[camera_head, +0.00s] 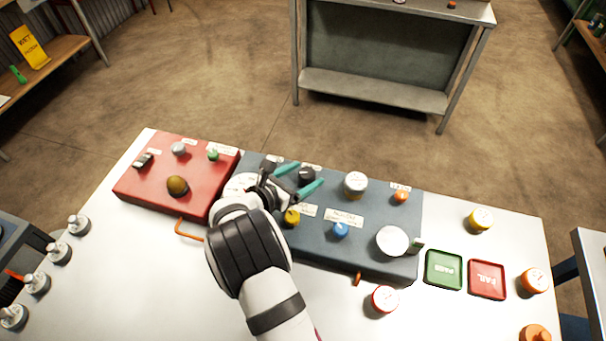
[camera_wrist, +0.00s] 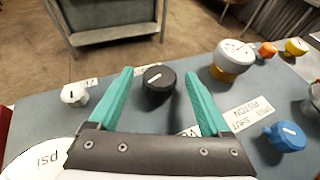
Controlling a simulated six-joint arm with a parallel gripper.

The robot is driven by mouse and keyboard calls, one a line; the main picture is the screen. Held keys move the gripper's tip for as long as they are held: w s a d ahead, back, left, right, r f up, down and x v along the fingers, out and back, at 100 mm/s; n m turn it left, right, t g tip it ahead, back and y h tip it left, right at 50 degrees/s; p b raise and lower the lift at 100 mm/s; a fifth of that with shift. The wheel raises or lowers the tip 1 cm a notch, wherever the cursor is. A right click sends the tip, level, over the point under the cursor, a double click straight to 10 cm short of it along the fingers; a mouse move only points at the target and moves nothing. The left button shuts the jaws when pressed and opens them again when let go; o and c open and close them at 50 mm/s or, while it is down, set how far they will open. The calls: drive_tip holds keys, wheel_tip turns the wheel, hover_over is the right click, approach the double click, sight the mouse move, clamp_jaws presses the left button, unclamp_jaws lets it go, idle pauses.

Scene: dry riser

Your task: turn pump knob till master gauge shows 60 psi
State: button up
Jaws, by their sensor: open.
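My gripper (camera_head: 309,174) is open, with its teal fingers on either side of a black knob (camera_head: 307,177). In the wrist view the knob (camera_wrist: 157,80) stands between the fingertips (camera_wrist: 159,74), with gaps on both sides; I cannot tell its height against the fingers. A pale mark shows on its top. I cannot read its label to confirm it is the pump knob. A large white dial marked psi (camera_wrist: 38,158) is cut off at the lower left; in the head view this dial (camera_head: 238,184) is partly behind my arm. Its needle reading cannot be made out.
The blue-grey panel (camera_head: 305,250) also carries a blue knob (camera_head: 340,230), a yellow knob (camera_head: 291,218), an orange knob (camera_head: 401,196) and white-topped round fittings (camera_head: 355,184). A red panel (camera_head: 150,185) adjoins left. Green (camera_head: 443,285) and red (camera_head: 487,294) trays lie right.

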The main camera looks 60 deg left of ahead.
drive_tip(key=shift+c, duration=0.2)
clamp_jaws()
drive_tip(key=shift+a+m+t+h, duration=0.3)
drive_tip(key=shift+m+h, duration=0.7)
drive_tip(key=shift+h, duration=0.1)
drive_tip(key=shift+m+h, duration=1.3)
drive_tip(key=shift+h, duration=0.3)
drive_tip(key=shift+o, duration=0.2)
unclamp_jaws()
drive_tip(key=shift+s, duration=0.1)
drive_tip(key=v, duration=1.5)
drive_tip(key=shift+s+r, duration=0.15)
drive_tip(key=shift+s, duration=0.15)
